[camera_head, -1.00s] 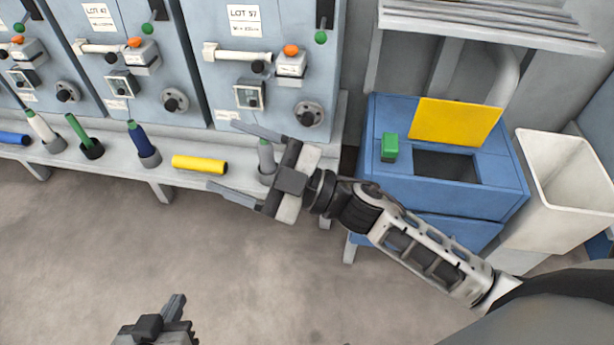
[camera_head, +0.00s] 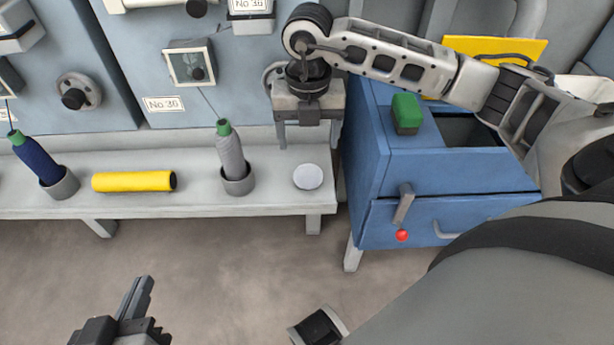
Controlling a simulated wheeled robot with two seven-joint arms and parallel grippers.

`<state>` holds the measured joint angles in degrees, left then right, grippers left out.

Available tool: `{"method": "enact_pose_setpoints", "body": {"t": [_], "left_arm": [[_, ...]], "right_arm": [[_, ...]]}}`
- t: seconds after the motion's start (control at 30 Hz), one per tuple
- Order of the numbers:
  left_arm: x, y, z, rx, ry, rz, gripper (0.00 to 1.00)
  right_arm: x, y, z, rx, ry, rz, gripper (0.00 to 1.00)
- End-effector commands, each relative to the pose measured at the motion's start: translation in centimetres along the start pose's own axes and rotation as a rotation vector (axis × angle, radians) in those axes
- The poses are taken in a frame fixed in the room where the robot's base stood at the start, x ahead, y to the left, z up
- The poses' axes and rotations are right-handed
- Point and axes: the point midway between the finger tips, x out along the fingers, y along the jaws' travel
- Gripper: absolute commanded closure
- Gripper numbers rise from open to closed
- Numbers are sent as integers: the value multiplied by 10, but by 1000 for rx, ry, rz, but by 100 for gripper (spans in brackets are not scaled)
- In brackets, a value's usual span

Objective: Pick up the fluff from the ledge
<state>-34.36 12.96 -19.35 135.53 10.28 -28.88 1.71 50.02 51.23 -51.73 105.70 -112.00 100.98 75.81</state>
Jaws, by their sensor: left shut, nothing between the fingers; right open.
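A pale, round, flat piece, seemingly the fluff (camera_head: 308,177), lies on the right end of the grey ledge (camera_head: 275,198), right of a grey bobbin. My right gripper (camera_head: 308,146) points down just behind and above it, with its two fingers spread apart and nothing between them. The fluff is apart from the fingers. My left gripper (camera_head: 138,298) is low at the left of the view, over the floor and in front of the ledge, shut and empty.
A grey bobbin with a green top (camera_head: 231,155) stands in a cup beside the fluff. A yellow roller (camera_head: 134,181) and a blue bobbin (camera_head: 36,158) are further left. A blue cabinet (camera_head: 450,171) with a green block (camera_head: 406,113) stands close on the right. Machine panels (camera_head: 150,90) rise behind.

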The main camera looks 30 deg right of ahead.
Motion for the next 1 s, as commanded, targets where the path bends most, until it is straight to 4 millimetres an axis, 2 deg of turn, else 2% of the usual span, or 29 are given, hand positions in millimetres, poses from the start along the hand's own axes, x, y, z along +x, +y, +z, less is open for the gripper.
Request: {"method": "enact_pose_setpoints", "body": {"t": [0.03, 0.13, 0.47, 0.6, 0.73, 1.0], "left_arm": [[0, 1, 1, -1, 15, 5, 100], [0, 2, -2, -12, 38, 15, 100], [2, 4, -3, -44, 54, 31, 100], [4, 5, 2, -73, 64, 46, 100], [4, 8, -5, -105, 95, 67, 100], [3, 11, -17, -124, 126, 78, 100]], "right_arm": [[15, 0, -1, -1, 4, 0, 27], [32, 0, 0, -1, 3, 1, 27], [54, 0, -1, -3, 2, 2, 27], [74, -1, -3, -3, 4, 3, 27], [94, -1, -3, -2, 3, 3, 27], [98, -1, -3, -3, 2, 4, 27]]}}
